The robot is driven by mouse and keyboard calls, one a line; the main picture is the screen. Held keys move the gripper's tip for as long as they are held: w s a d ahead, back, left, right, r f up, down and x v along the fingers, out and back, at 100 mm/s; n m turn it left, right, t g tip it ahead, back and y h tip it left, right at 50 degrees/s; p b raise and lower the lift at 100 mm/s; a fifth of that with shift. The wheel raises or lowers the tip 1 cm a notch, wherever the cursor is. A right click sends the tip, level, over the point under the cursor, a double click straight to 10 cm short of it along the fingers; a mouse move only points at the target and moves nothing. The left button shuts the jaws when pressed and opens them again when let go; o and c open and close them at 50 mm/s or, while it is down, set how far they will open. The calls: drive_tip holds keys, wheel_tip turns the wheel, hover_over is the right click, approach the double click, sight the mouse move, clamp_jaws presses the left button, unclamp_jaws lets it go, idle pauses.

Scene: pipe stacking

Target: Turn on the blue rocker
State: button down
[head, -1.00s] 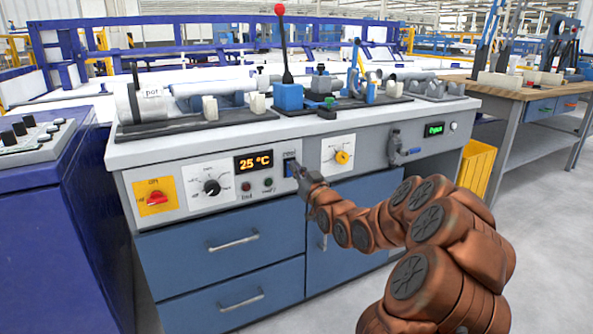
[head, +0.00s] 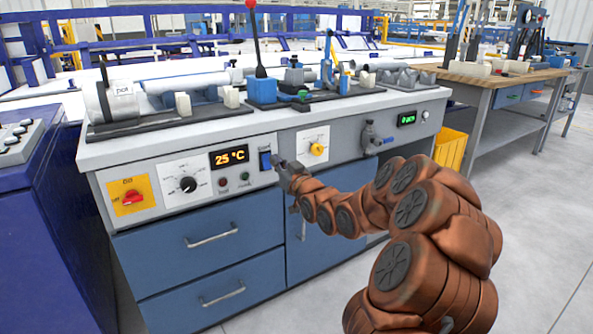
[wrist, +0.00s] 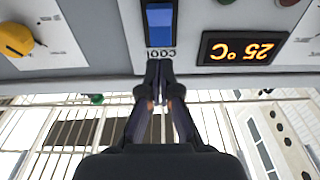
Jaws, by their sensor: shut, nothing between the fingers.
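The blue rocker (head: 265,160) sits in the front panel of the workbench, between the orange 25 °C display (head: 229,157) and the yellow knob (head: 317,149). In the wrist view the blue rocker (wrist: 159,25) is at the top centre, upside down, with a "COOL" label (wrist: 160,54) next to it. My gripper (head: 276,160) is at the panel just right of the rocker in the head view. In the wrist view my gripper (wrist: 160,66) is shut and empty, its tips over the label edge of the rocker's plate. I cannot tell whether the tips touch it.
Left of the display are a black dial (head: 188,185) and a red switch on a yellow plate (head: 131,197). A grey valve (head: 375,140) juts from the panel on the right. Blue drawers (head: 200,240) lie below.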

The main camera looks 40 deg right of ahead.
drive_tip(key=s+r+p, duration=0.2)
drive_tip(key=s+p, duration=0.1)
drive_tip(key=s, duration=0.7)
drive_tip(key=shift+s+a, duration=0.2)
drive_tip(key=shift+a, duration=0.25)
drive_tip(key=s+a+r+n+g+p, duration=0.1)
drive_tip(key=s+a+r+g+p, duration=0.4)
drive_tip(key=a+g+p, duration=0.85)
drive_tip(key=s+a+r+g+p, duration=0.2)
drive_tip(key=s+a+r+p, duration=0.2)
drive_tip(key=s+r+p, duration=0.3)
drive_tip(key=s+a+r+g+y+p, duration=0.1)
drive_tip(key=s+a+r+g+p, duration=0.2)
drive_tip(key=s+r+p, duration=0.5)
drive_tip(key=s+a+r+g+p, duration=0.2)
drive_tip(key=s+a+r+p, duration=0.4)
drive_tip(key=s+p, duration=0.5)
drive_tip(key=s+r, duration=0.1)
drive_tip(key=s, duration=0.4)
drive_tip(key=shift+s+r+g, duration=0.2)
drive_tip(key=shift+r+g, duration=0.1)
drive_tip(key=shift+g, duration=0.05)
